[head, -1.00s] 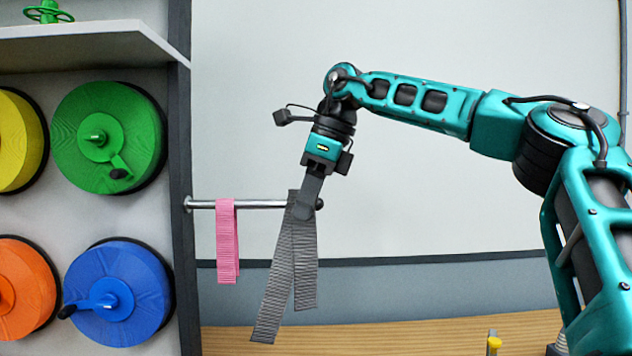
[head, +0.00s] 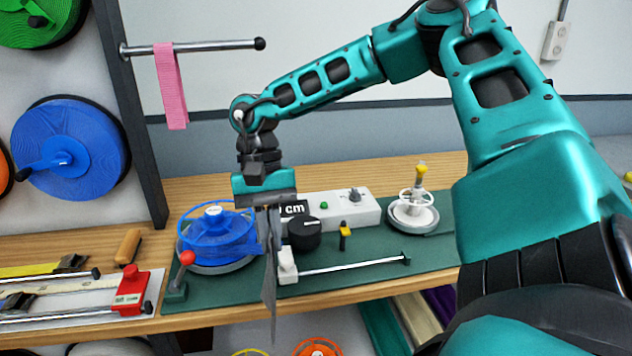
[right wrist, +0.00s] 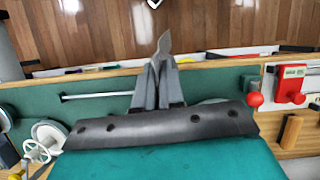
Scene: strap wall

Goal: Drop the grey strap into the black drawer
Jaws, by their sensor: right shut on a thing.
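The grey strap (head: 269,275) hangs from my right gripper (head: 268,207) in front of the wooden bench, its lower end reaching below the bench's front edge. The gripper is shut on the strap's upper part. In the right wrist view the strap (right wrist: 164,43) shows as a grey tip beyond the fingers of my right gripper (right wrist: 158,85). I cannot make out the black drawer in either view. My left gripper is not in view.
A metal rail (head: 205,46) carries a pink strap (head: 172,90). Coloured items lie below the bench's front edge.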

